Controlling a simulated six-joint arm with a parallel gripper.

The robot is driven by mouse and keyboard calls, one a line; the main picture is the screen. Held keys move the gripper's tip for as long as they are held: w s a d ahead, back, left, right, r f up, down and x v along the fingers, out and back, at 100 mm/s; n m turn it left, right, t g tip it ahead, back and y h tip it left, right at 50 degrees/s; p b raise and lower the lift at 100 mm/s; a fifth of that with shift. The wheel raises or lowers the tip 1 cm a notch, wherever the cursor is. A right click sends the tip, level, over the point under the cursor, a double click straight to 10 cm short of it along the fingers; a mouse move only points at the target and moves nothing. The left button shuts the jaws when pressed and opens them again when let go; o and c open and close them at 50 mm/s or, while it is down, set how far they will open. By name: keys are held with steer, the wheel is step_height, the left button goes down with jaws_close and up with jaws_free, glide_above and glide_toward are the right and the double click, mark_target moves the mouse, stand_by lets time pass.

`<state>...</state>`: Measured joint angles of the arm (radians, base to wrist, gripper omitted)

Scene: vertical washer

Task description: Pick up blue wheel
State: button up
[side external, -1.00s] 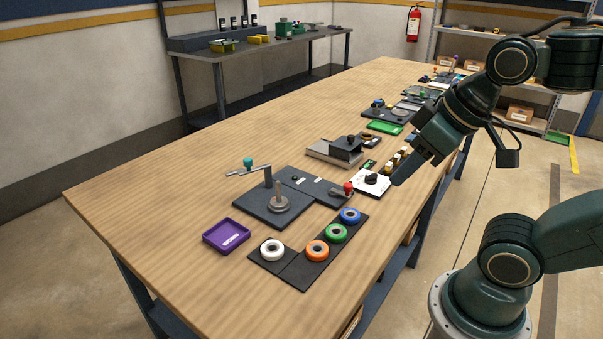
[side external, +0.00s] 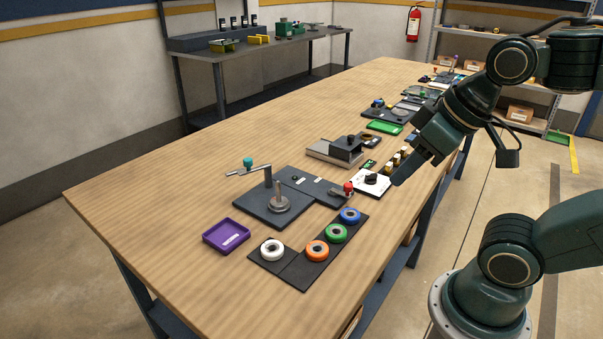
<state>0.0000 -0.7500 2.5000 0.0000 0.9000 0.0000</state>
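The blue wheel (side external: 350,216) lies flat at the far end of a black mat (side external: 284,271) on the wooden table. It is a ring with a pale centre. A green wheel (side external: 336,233), an orange wheel (side external: 317,250) and a white wheel (side external: 272,250) lie on the same mat, nearer the camera. My gripper (side external: 397,178) hangs above the table's right side, up and to the right of the blue wheel and apart from it. Its fingers are dark and seen from the side, so I cannot tell how far they are spread.
A dark fixture plate with an upright post (side external: 279,205) stands left of the wheels. A red-knobbed lever (side external: 348,188) is just behind the blue wheel. A purple tray (side external: 226,236) lies at the left. A white panel with a black knob (side external: 371,181) sits near my gripper.

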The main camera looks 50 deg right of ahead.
steer(key=o, duration=0.4)
steer(key=shift+o, duration=0.2)
steer(key=w+d+f+n+g+y, duration=0.1)
steer(key=w+d+f+n+g, duration=0.2)
steer(key=w+d+n, duration=0.6)
steer(key=w+d+f+n+y, duration=0.1)
steer(key=w+d+f+n, duration=0.1)
steer(key=d+f+n, duration=0.1)
steer(key=w+d+f+n+g+y, duration=0.1)
steer(key=w+d+f+n+y, duration=0.1)
steer(key=d+f, duration=0.3)
steer(key=shift+w+d+f+n, duration=0.3)
steer(key=shift+d+n, duration=0.2)
steer(key=shift+d, duration=0.3)
